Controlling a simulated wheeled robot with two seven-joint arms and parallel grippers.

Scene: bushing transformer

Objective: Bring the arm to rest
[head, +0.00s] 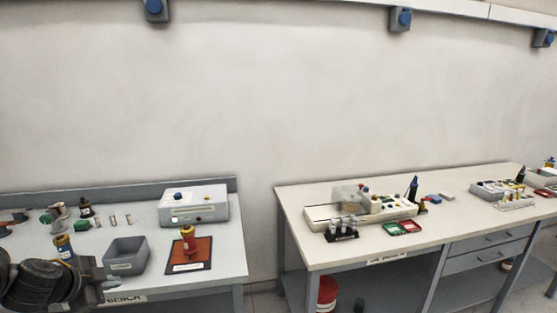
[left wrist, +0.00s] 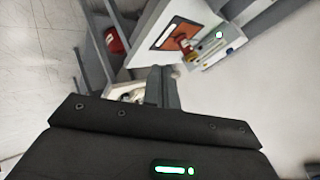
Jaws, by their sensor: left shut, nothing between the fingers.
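My left gripper (head: 112,286) is at the lower left of the head view, in front of the left bench's front edge. Its fingers are shut with nothing between them; they also show shut in the left wrist view (left wrist: 163,88). A red and yellow bushing (head: 188,240) stands upright on an orange mat with a dark border (head: 203,250), to the right of the gripper and apart from it. The bushing also shows in the left wrist view (left wrist: 186,44). My right gripper is in neither view.
A grey open bin (head: 125,256) stands on the left bench close behind the gripper. A white control box (head: 195,204) and several small parts sit farther back. A gap separates this bench from the right bench (head: 440,226), which holds instruments. A red bucket (head: 327,293) is below it.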

